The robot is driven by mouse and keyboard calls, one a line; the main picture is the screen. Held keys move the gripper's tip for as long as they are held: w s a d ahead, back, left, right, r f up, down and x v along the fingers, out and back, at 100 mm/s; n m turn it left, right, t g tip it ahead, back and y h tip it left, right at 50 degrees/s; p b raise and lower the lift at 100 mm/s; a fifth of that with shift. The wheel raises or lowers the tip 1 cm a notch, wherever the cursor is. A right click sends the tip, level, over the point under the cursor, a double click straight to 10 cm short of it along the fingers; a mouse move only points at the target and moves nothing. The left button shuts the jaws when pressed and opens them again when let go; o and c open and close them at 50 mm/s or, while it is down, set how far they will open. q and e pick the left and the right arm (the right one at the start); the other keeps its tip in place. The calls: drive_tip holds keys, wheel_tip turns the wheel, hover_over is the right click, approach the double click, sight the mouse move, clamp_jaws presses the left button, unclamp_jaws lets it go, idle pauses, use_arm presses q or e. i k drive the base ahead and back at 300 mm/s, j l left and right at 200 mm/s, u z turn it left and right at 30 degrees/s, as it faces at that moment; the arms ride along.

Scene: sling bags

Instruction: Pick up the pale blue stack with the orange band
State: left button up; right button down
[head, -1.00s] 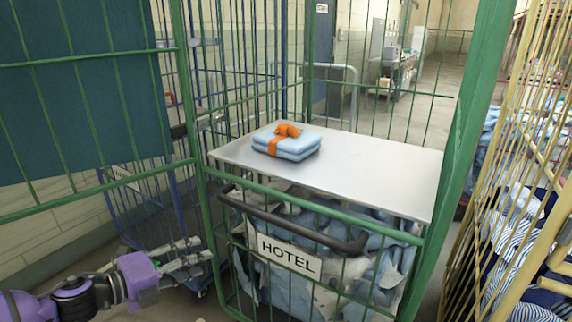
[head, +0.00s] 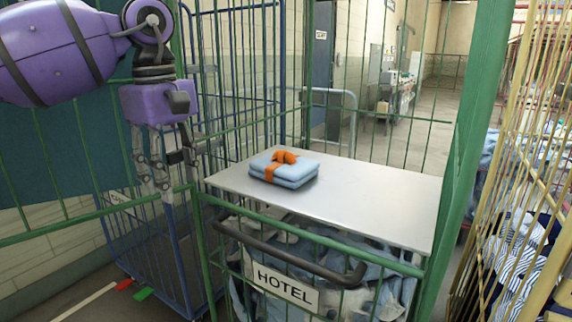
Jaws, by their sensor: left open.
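The pale blue stack (head: 297,182) is folded cloth lying flat on a light grey board. An orange band (head: 270,173) wraps it and has a knot or bow on top. The board (head: 370,197) lies across the green cage trolley. My left gripper (head: 164,194) points down at the left, in front of the trolley's green side rail. It is open and empty, left of the stack and clear of it. My right gripper is not in view.
The green cage trolley has bars, a dark handle (head: 290,252) and a HOTEL sign (head: 285,287) at the front, with cloth below the board. A yellow cage (head: 520,170) stands at right. The board is bare around the stack.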

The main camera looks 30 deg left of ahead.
sight(284, 168)
drive_tip(key=i, duration=1.4)
